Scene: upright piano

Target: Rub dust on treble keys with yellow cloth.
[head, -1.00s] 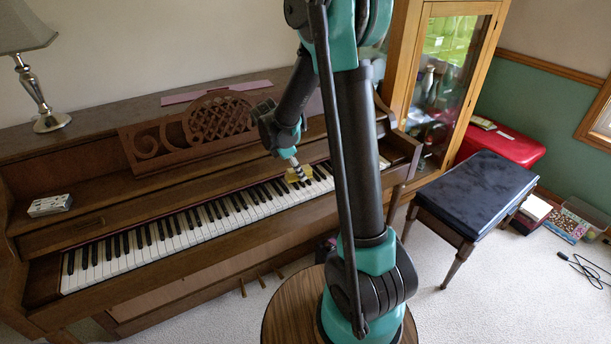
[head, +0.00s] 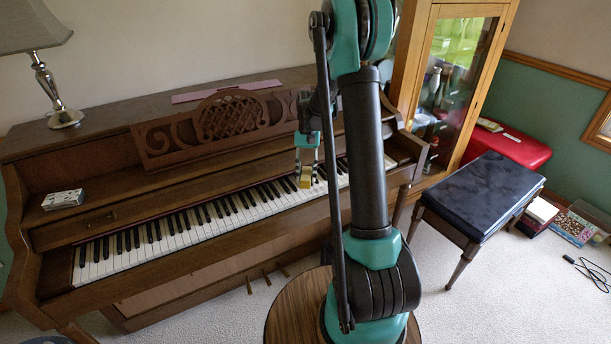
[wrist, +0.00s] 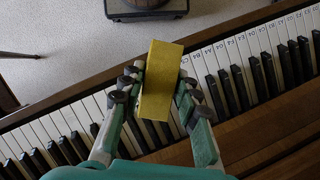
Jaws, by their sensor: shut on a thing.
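My gripper (head: 306,176) hangs over the right part of the keyboard. It is shut on the yellow cloth (wrist: 160,80), which looks like a folded block between the fingers in the wrist view. The cloth (head: 306,181) shows small in the head view, at the fingertips. The piano keys (head: 200,224) run across the front of the brown upright piano. The treble keys (wrist: 240,75) lie beside and under the cloth in the wrist view. I cannot tell whether the cloth touches them. No dust can be made out, and my arm hides part of the treble end.
A carved music stand (head: 228,120) rises behind the keys. A lamp (head: 62,112) stands on the piano's top left, and a small white box (head: 63,199) sits on the ledge. A black bench (head: 482,190) and a glass cabinet (head: 446,80) stand to the right.

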